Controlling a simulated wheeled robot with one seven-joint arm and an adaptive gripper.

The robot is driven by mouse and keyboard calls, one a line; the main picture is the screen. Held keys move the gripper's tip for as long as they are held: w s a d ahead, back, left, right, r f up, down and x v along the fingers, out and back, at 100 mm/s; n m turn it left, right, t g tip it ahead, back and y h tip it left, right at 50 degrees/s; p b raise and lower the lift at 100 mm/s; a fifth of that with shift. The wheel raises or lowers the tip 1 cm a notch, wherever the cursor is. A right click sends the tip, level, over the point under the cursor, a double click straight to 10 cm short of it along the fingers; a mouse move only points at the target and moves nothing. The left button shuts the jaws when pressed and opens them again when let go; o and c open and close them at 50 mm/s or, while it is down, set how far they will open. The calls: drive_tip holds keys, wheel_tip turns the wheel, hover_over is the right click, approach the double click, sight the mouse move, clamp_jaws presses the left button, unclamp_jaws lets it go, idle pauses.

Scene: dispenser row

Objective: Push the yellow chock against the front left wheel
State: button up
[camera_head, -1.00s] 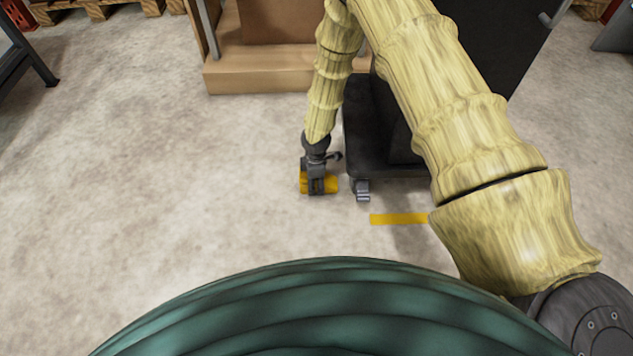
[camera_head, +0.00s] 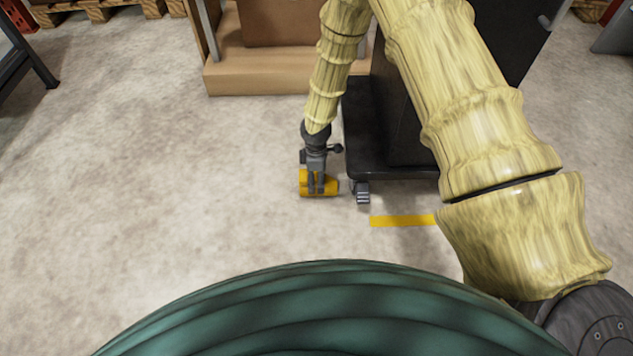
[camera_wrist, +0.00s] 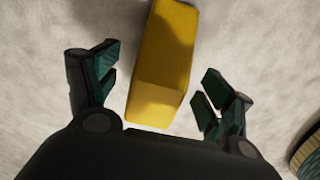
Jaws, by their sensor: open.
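The yellow chock (camera_head: 305,184) lies on the floor to the left of the front left wheel (camera_head: 362,192) of the black cart (camera_head: 358,140). A small gap shows between chock and wheel. My gripper (camera_head: 316,188) points down at the chock and partly covers it in the head view. In the wrist view the chock (camera_wrist: 165,60) runs between the two fingers of my gripper (camera_wrist: 158,88), which are spread with room on both sides. Whether a finger touches the chock I cannot tell. The wheel does not show clearly in the wrist view.
A yellow floor stripe (camera_head: 400,221) lies just in front of the cart. A wooden platform (camera_head: 260,78) with a box stands behind. A dark metal frame (camera_head: 35,65) is at the far left. The floor (camera_head: 170,180) to the left is clear.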

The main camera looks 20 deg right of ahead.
wheel_tip(320, 180, up, 7)
drive_tip(key=shift+r, duration=0.15)
idle(0.4)
